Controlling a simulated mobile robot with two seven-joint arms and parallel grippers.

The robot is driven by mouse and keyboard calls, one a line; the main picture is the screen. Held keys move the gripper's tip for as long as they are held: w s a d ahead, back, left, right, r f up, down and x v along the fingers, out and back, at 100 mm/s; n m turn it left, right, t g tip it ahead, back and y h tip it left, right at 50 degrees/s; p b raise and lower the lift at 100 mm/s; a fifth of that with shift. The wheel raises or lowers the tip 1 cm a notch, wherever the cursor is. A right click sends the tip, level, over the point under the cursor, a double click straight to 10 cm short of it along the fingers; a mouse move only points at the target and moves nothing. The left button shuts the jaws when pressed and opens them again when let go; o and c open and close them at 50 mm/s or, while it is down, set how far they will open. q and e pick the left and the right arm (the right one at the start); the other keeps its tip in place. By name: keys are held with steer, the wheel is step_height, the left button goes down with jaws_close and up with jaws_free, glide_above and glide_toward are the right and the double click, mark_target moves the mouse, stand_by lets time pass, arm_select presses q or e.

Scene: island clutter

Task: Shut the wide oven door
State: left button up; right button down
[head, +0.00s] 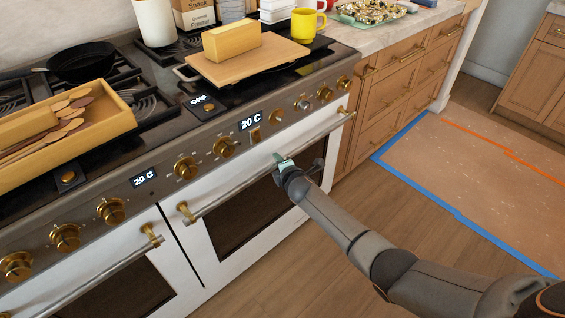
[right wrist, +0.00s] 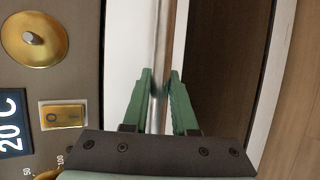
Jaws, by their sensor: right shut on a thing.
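The stove has two white oven doors side by side. The right oven door (head: 215,262), with a dark window, stands upright and looks flush or nearly flush with the stove front; I cannot tell whether a small gap remains. Its long metal handle (head: 235,190) runs across the top. My right gripper (head: 281,159) is shut on this handle, right of its middle. In the right wrist view the green fingers (right wrist: 158,85) are on both sides of the handle bar (right wrist: 162,40). The left oven door (head: 125,290) is cut off by the frame and looks shut. My left gripper is out of view.
Gold knobs (head: 223,147) line the panel above the doors. A wooden tray of utensils (head: 118,117), a pan (head: 80,62) and a cutting board (head: 285,52) with a yellow block (head: 232,40) are on the stove top. The wooden floor (head: 250,290) before the door is clear.

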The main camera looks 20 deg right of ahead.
steer(key=c, duration=1.1)
jaws_free()
steer(key=shift+r, duration=0.1)
steer(key=shift+c, duration=0.2)
steer(key=o, duration=0.4)
steer(key=shift+s, duration=0.15)
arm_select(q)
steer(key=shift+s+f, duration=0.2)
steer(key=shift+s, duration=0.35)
arm_select(e)
steer(key=shift+o, duration=0.2)
steer(key=shift+d, duration=0.1)
steer(key=shift+s+r+p, duration=0.2)
steer(key=shift+s+p, duration=0.2)
steer(key=shift+s, duration=0.05)
arm_select(q)
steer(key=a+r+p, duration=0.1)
steer(key=p, duration=0.1)
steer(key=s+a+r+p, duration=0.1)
steer(key=p, duration=0.1)
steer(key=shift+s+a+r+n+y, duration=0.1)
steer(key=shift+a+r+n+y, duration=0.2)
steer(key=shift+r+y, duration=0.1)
arm_select(e)
steer(key=v, duration=1.1)
steer(key=shift+s, duration=0.25)
steer(key=shift+r, duration=0.1)
